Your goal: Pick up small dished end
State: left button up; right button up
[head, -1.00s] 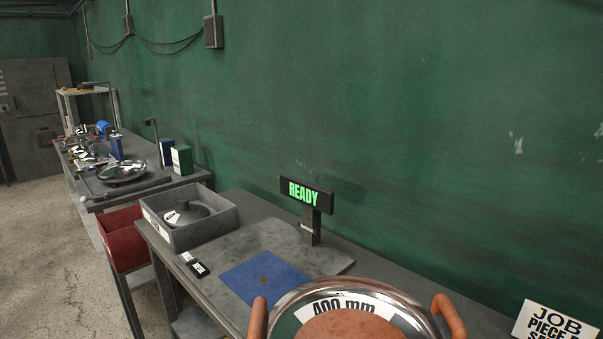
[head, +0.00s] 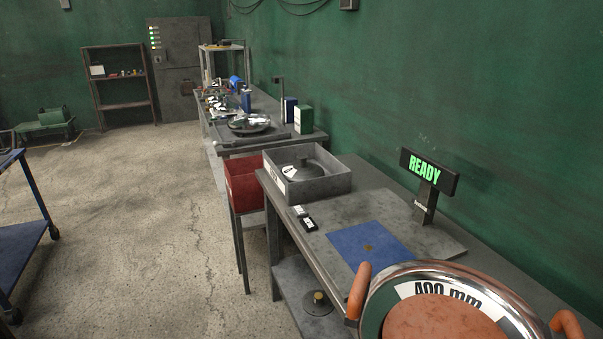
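A large polished round piece (head: 508,309) marked "400 mm", with orange handles, shows at the lower right edge, partly cut off. A grey open box (head: 340,184) on the near bench holds a dark round piece (head: 318,167) with a knob and a white label. A shiny dished piece (head: 257,121) lies on a dark round base on the farther bench. I cannot tell which of these is the small dished end. Neither of my grippers is in view.
The near bench carries a blue mat (head: 350,245) and a lit "READY" sign (head: 428,173). A red bin (head: 243,187) stands between the benches. A blue cart (head: 22,240) is at left; the floor (head: 140,230) between is clear.

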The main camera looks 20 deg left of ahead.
aim_at(300, 171)
jog(key=i+j+z, duration=0.1)
jog(key=j, duration=0.25)
jog(key=i+j+z, duration=0.1)
jog(key=i+j, duration=0.15)
jog(key=j, duration=0.15)
jog(key=i+j+z, duration=0.1)
jog(key=j, duration=0.3)
jog(key=i+j+z, duration=0.1)
jog(key=i+j, duration=0.15)
jog(key=j, duration=0.15)
jog(key=i+j+z, duration=0.1)
jog(key=j, duration=0.3)
